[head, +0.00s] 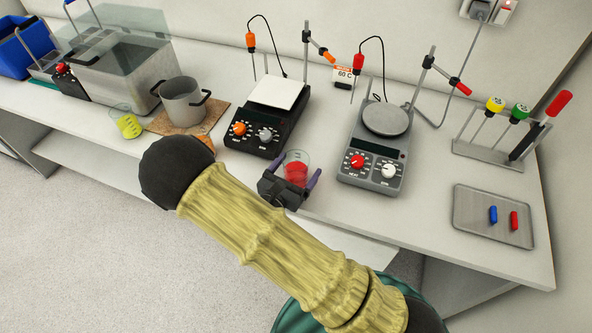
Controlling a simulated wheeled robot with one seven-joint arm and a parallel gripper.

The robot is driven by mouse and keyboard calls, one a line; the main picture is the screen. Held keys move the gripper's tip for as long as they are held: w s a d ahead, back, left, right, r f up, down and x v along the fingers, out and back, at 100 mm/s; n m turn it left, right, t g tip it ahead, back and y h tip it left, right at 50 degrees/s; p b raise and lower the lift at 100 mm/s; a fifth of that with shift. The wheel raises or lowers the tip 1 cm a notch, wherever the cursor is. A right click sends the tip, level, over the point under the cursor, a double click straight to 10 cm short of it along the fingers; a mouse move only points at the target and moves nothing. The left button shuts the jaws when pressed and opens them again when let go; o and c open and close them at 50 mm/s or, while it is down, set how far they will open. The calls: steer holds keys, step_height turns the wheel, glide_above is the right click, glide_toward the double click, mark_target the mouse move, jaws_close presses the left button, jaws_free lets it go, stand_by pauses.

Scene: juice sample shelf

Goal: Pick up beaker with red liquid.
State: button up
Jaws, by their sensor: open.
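The beaker with red liquid (296,170) stands upright near the front of the white bench, between the two hot plates. It is clear glass with red liquid in its lower part. My gripper (297,180) is open at the beaker, with one finger to its left and one to its right in the picture. The gripper body hides the beaker's base. I cannot tell whether the fingers touch the glass.
A black hot plate (268,122) and a grey hot plate (372,157) stand behind and beside the beaker. A beaker with yellow liquid (128,125), a pot (183,106) and a water bath (118,75) are left. A metal tray (474,222) and tool rack (487,154) are right.

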steer(key=shift+c, duration=0.5)
steer(key=c, duration=1.1)
steer(key=shift+r, duration=0.2)
steer(key=shift+c, duration=0.2)
step_height(320, 180, up, 10)
steer(key=shift+f, duration=0.25)
stand_by(0.4)
